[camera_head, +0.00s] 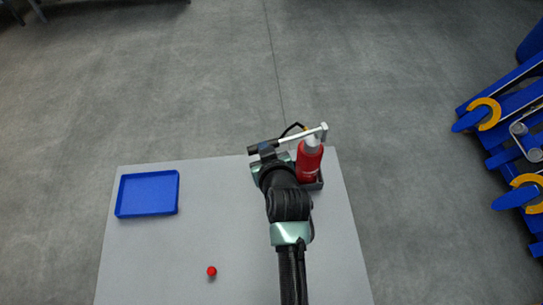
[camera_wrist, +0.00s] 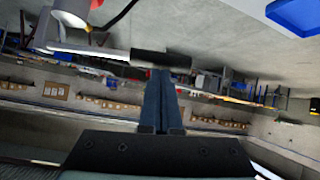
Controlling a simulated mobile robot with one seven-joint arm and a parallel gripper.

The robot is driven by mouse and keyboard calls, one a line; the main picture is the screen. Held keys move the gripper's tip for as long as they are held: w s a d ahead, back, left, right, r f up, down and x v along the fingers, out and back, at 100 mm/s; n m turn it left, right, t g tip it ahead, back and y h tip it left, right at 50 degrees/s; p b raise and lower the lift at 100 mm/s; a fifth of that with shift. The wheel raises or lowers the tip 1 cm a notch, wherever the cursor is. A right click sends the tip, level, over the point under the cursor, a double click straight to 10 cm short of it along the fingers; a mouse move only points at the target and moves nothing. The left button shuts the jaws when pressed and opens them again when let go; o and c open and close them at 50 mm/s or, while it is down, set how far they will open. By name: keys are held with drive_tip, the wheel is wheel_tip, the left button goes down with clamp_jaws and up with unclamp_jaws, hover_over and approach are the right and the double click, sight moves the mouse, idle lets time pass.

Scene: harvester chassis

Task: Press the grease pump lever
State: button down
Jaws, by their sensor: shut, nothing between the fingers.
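The grease pump is a red cylinder (camera_head: 310,160) with a silver head, standing upright at the table's far right edge. Its lever (camera_head: 300,134) is a silver bar that runs left from the top and ends in a black grip (camera_head: 253,149). The grip also shows in the wrist view (camera_wrist: 160,59), lying across the picture. My gripper (camera_wrist: 160,75) is shut and empty, its fingertips right at the black grip. I cannot tell whether they touch it. In the head view my gripper (camera_head: 267,152) is by the grip, and my arm hides part of the pump's left side.
The grey table (camera_head: 140,265) holds a blue tray (camera_head: 148,194) at the far left and a small red ball-like thing (camera_head: 212,271) near the front. A black hose (camera_head: 292,128) curves behind the lever. Blue machinery (camera_head: 510,140) stands on the floor at right.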

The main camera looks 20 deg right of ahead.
drive_tip(key=b+v, duration=0.2)
drive_tip(key=v, duration=0.8)
drive_tip(key=shift+a+r, duration=0.35)
drive_tip(key=shift+r, duration=0.2)
